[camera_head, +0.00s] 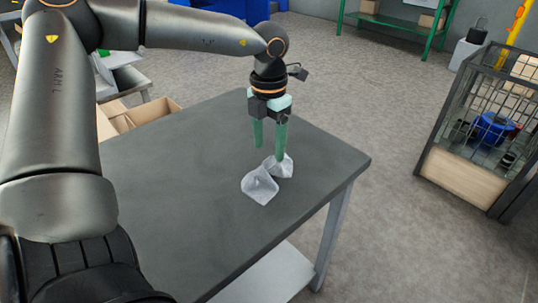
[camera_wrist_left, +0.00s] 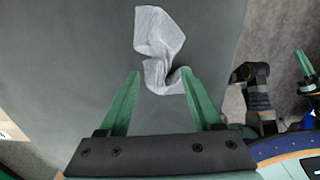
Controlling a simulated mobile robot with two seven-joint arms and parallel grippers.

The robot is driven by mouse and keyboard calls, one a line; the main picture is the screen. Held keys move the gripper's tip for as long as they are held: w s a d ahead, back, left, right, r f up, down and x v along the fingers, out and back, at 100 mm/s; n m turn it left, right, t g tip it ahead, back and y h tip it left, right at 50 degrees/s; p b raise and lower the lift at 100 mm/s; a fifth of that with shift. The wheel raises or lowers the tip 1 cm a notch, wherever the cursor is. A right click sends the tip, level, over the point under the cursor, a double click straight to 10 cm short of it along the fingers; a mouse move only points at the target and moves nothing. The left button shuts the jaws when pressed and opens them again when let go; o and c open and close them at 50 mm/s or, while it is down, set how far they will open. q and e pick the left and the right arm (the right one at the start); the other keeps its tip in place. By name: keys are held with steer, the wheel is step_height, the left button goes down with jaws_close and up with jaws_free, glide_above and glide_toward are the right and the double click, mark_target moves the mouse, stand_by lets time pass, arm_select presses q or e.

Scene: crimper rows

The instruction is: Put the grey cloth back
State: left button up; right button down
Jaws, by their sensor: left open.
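The grey cloth (camera_head: 260,188) lies crumpled on the dark table, near its right edge. It has a broad flat part and a raised, bunched part. My left gripper (camera_head: 269,150) points down over the bunched part, with its green fingers apart. In the head view one finger partly covers the cloth. In the left wrist view the cloth (camera_wrist_left: 160,30) stretches away from the open fingers (camera_wrist_left: 160,73), its near end lying between the fingertips. I cannot tell whether a finger touches it. Part of what looks like my right gripper (camera_wrist_left: 305,70) shows at the right; its opening is unclear.
The table top (camera_head: 190,170) is otherwise clear. An open cardboard box (camera_head: 140,115) stands beyond the table's left end. A wire-sided crate (camera_head: 475,150) with a blue item stands on the floor at right. A green rack (camera_head: 400,25) is at the back.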

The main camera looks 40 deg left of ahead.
arm_select(q)
steer(key=shift+o, duration=0.8)
step_height(320, 180, up, 13)
steer(key=p, duration=0.2)
steer(key=shift+f, duration=0.2)
arm_select(e)
steer(key=shift+s+a+r+g, duration=0.2)
steer(key=shift+a+r+g, duration=0.15)
steer(key=shift+r, duration=0.1)
steer(key=shift+s, duration=0.1)
